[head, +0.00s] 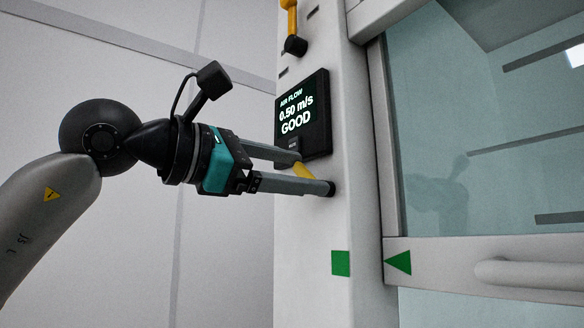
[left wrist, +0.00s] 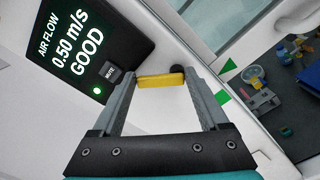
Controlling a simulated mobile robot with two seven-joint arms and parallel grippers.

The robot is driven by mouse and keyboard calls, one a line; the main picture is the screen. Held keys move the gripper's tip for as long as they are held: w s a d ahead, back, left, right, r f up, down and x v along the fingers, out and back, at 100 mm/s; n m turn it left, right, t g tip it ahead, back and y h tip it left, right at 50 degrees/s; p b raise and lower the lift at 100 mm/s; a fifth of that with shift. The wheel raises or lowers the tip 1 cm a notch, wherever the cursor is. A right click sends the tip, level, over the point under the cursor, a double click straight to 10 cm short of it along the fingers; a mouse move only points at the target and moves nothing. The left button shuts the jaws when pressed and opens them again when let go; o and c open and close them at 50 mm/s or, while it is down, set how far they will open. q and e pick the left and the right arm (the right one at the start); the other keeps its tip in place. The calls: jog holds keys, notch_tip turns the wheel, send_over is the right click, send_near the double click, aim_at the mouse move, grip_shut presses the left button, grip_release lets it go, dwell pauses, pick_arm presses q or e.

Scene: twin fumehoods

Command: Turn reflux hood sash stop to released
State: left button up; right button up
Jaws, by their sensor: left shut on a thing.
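A yellow lever (head: 303,171) sits on the white hood post just below the air flow display. A dark round end (head: 328,188) shows by the lower fingertip. My left gripper (head: 308,172) reaches in from the left and is shut on the lever. My right gripper is not in view.
The display (head: 302,115) reads 0.50 m/s GOOD, close above the fingers. Another yellow lever (head: 289,20) is higher on the post. A green square (head: 340,263) faces a green triangle (head: 398,262) on the sash frame. A sash handle (head: 530,272) is at right.

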pick_arm(q)
jog(key=m, duration=0.4)
jog(key=shift+s+d+r+m+p, duration=0.2)
jog(key=shift+s+d+m+p, duration=0.1)
jog(key=shift+s+p, duration=0.1)
jog(key=m, duration=0.4)
jog(key=shift+s+d+f+m, duration=0.1)
jog(key=shift+s+d+m, duration=0.2)
jog(key=shift+s, duration=0.1)
jog(key=o, duration=1.2)
jog(key=shift+o, duration=0.2)
jog(key=b+v, duration=0.1)
jog(key=v, duration=1.4)
jog(key=shift+s+a, duration=0.1)
